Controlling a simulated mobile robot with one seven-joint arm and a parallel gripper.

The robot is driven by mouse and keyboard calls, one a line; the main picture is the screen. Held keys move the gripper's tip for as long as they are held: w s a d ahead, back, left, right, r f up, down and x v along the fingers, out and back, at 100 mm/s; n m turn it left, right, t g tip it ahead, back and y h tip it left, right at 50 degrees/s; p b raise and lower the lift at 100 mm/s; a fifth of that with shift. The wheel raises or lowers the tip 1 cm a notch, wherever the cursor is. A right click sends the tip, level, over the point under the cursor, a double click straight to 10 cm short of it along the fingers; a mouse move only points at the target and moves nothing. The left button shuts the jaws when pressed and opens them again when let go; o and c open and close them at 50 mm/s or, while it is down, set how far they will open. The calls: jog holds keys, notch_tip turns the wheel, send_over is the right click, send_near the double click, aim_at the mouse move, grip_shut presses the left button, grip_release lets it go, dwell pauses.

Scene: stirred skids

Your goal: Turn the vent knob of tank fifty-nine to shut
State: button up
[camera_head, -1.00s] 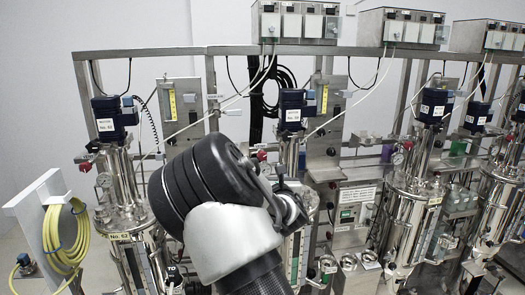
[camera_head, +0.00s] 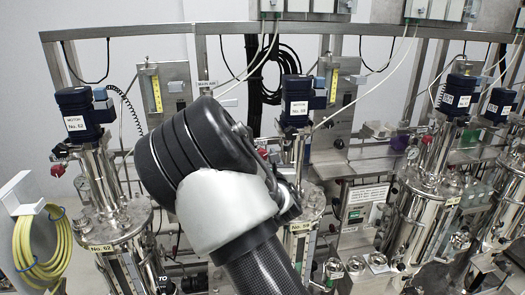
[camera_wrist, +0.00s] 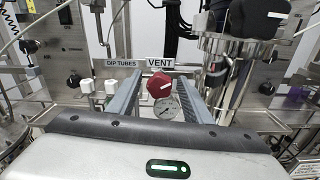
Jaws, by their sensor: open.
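In the wrist view a red vent knob (camera_wrist: 159,84) with a pale pointer line slanting up to the right sits under a VENT label (camera_wrist: 160,63). A round gauge (camera_wrist: 168,108) is just below it. My gripper (camera_wrist: 158,79) is open, with one finger on each side of the knob in the picture; I cannot tell whether either touches it. In the head view tank fifty-nine (camera_head: 311,199) stands behind my arm, under its blue motor (camera_head: 297,108). A small red part (camera_head: 262,153) shows beside my arm; my gripper is hidden there.
A large black knob (camera_wrist: 258,17) is at upper right. Tank sixty-two (camera_head: 112,230) stands left, beside a yellow hose coil (camera_head: 38,245). Other tanks (camera_head: 425,190) stand right.

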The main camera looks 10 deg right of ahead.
jog(key=c, duration=1.1)
